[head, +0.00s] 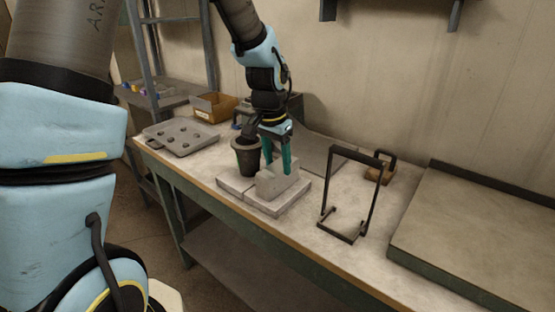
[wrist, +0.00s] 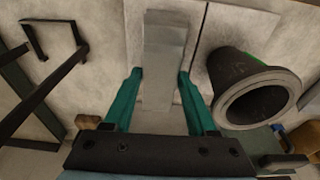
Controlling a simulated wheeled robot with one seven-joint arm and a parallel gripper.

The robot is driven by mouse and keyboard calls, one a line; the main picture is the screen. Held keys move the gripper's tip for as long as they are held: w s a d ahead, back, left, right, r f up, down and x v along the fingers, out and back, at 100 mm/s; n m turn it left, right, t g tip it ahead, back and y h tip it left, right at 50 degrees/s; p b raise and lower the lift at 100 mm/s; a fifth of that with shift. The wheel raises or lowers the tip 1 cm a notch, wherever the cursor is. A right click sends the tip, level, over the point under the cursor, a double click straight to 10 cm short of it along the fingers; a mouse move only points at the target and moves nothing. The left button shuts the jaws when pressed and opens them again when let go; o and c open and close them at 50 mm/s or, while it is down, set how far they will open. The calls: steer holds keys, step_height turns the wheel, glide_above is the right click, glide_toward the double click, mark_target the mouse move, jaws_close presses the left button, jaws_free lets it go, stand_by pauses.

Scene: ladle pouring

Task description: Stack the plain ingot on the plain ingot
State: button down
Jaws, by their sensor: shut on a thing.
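My gripper (head: 277,168) points down over the pale grey slabs on the workbench. Its teal fingers are shut on a plain grey ingot (head: 282,184), one finger on each side. In the wrist view the ingot (wrist: 160,88) lies between the fingertips (wrist: 160,74) and reaches forward past them. A step shows along the grey shape, at its far end (wrist: 168,30). I cannot tell whether that is a second plain ingot beneath or beyond the held one. The gap between the held ingot and what lies under it is not clear.
A dark crucible (head: 246,158) stands on the slabs (head: 233,187) close beside my gripper; it is also large in the wrist view (wrist: 262,90). A black frame (head: 350,190) stands to the right. A grey mould tray (head: 180,138) lies left.

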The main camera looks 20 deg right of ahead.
mark_target(273, 169)
steer(key=shift+f, duration=0.15)
steer(key=shift+c, duration=1)
jaws_free()
step_height(273, 169, up, 12)
steer(key=a+b, duration=0.2)
steer(key=s+a+f+n, duration=0.1)
steer(key=a+f+n, duration=0.2)
steer(key=a, duration=0.6)
steer(key=s+a+f+n+y, duration=0.1)
steer(key=a+f+n, duration=0.2)
steer(key=a, duration=0.6)
steer(key=s+a+f+n, duration=0.2)
steer(key=a+f+n, duration=0.2)
steer(key=a, duration=0.6)
steer(key=shift+n+t, duration=0.4)
steer(key=shift+n, duration=0.1)
steer(key=shift+a, duration=0.1)
